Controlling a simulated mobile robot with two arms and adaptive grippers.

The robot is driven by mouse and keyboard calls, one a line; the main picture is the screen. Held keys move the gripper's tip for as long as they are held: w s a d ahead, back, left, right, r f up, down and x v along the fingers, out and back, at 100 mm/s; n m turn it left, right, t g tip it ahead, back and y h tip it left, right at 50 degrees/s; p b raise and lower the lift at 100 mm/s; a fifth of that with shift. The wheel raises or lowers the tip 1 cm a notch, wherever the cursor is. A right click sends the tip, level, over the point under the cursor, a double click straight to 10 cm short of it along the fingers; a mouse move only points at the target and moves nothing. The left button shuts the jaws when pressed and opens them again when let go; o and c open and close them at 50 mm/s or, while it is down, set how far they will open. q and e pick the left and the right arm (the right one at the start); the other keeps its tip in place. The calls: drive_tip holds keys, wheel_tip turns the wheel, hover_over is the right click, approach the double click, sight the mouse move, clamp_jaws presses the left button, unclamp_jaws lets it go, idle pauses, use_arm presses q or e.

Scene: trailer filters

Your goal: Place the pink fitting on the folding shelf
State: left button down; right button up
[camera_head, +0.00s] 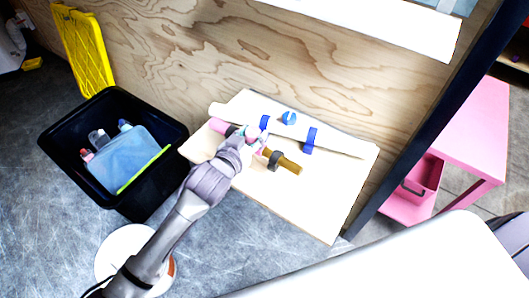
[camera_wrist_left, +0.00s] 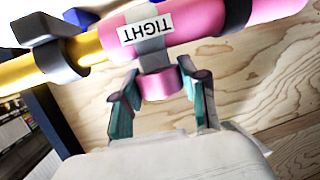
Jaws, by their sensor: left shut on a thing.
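The pink fitting (camera_head: 220,127) is a pink tube in line with a yellow rod (camera_head: 288,165) that carries a dark grey clip. In the left wrist view the pink fitting (camera_wrist_left: 205,28) has a grey band, a white label reading TIGHT and a short pink stub. My left gripper (camera_head: 252,143) is shut on the fitting; in the wrist view its teal-padded fingers (camera_wrist_left: 160,88) stand on either side of the stub. The folding shelf (camera_head: 315,212) is a pale wooden board against the plywood wall, below the fitting. I cannot tell whether the fitting touches it. My right gripper is not in view.
A white tube (camera_head: 335,146) with blue straps lies along the shelf's back, with a blue part (camera_head: 288,118) by it. A black bin (camera_head: 150,198) with bottles and a blue container stands left. The shelf's front is bare. A dark post (camera_head: 415,130) stands right.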

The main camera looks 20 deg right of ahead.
sight(263, 154)
use_arm(q)
drive_tip(key=shift+s+d+f, duration=0.95)
drive_tip(key=shift+s+d, duration=0.1)
drive_tip(key=shift+s, duration=0.15)
wheel_tip(263, 154, down, 3)
drive_tip(key=shift+f, duration=0.5)
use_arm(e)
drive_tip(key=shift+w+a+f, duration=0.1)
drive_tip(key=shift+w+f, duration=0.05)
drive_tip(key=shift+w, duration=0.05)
use_arm(q)
drive_tip(key=shift+f, duration=0.1)
drive_tip(key=c, duration=0.6)
unclamp_jaws()
drive_tip(key=shift+f, duration=0.1)
